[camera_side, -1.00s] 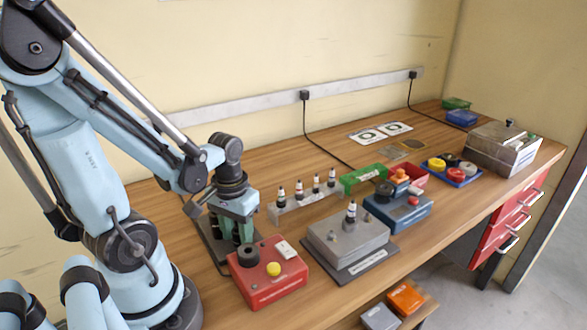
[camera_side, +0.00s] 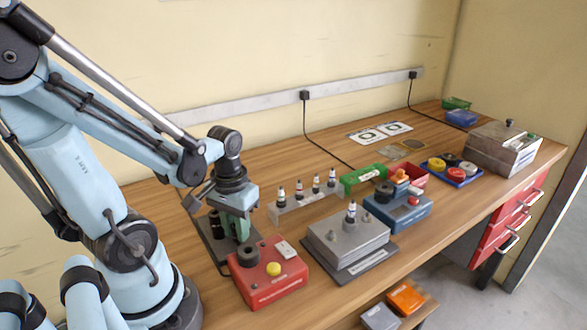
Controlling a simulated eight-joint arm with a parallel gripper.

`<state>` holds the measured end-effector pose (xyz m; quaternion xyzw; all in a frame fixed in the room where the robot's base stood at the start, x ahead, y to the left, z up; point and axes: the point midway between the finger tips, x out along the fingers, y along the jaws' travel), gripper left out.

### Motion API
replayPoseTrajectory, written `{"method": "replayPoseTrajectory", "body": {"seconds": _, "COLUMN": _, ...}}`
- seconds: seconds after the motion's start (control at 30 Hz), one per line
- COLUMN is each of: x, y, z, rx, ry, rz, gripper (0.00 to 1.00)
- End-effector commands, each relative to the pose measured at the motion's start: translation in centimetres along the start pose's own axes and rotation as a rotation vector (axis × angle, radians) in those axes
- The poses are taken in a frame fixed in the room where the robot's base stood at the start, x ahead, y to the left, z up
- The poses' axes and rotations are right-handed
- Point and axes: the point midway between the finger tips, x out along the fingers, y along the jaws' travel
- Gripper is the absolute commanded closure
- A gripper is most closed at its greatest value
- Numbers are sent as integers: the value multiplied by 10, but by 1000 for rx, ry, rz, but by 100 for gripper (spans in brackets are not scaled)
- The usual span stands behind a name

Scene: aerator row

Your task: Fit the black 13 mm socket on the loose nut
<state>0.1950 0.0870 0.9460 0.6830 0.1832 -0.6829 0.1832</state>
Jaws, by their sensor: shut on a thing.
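My gripper (camera_side: 238,230), with green fingers, points down over the right part of a dark plate (camera_side: 214,252) at the left end of the bench, behind the red box. It is shut on a small dark piece, which looks like the black socket; the fingers and the red box's black knob hide most of it. Other black sockets (camera_side: 214,224) stand upright on the plate, left of the fingers. I cannot tell which part is the loose nut.
The red box (camera_side: 268,283) with a black knob and yellow button stands close in front of my gripper. A pale rail (camera_side: 305,206) with several upright fittings, a green bin (camera_side: 362,179) and a blue box (camera_side: 398,212) stand to the right.

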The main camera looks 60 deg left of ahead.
Motion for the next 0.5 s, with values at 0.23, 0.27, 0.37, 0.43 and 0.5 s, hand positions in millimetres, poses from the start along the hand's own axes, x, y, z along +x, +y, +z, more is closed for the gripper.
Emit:
{"method": "replayPoseTrajectory", "body": {"seconds": 0.23, "x": -6, "y": 0, "z": 0, "rx": 0, "ry": 0, "rz": 0, "gripper": 100}}
{"method": "replayPoseTrajectory", "body": {"seconds": 0.27, "x": -6, "y": 0, "z": 0, "rx": 0, "ry": 0, "rz": 0, "gripper": 100}}
{"method": "replayPoseTrajectory", "body": {"seconds": 0.37, "x": -6, "y": 0, "z": 0, "rx": 0, "ry": 0, "rz": 0, "gripper": 100}}
{"method": "replayPoseTrajectory", "body": {"seconds": 0.43, "x": -6, "y": 1, "z": -1, "rx": 5, "ry": 0, "rz": 0, "gripper": 100}}
{"method": "replayPoseTrajectory", "body": {"seconds": 0.5, "x": -9, "y": 4, "z": -4, "rx": 20, "ry": 0, "rz": 0, "gripper": 100}}
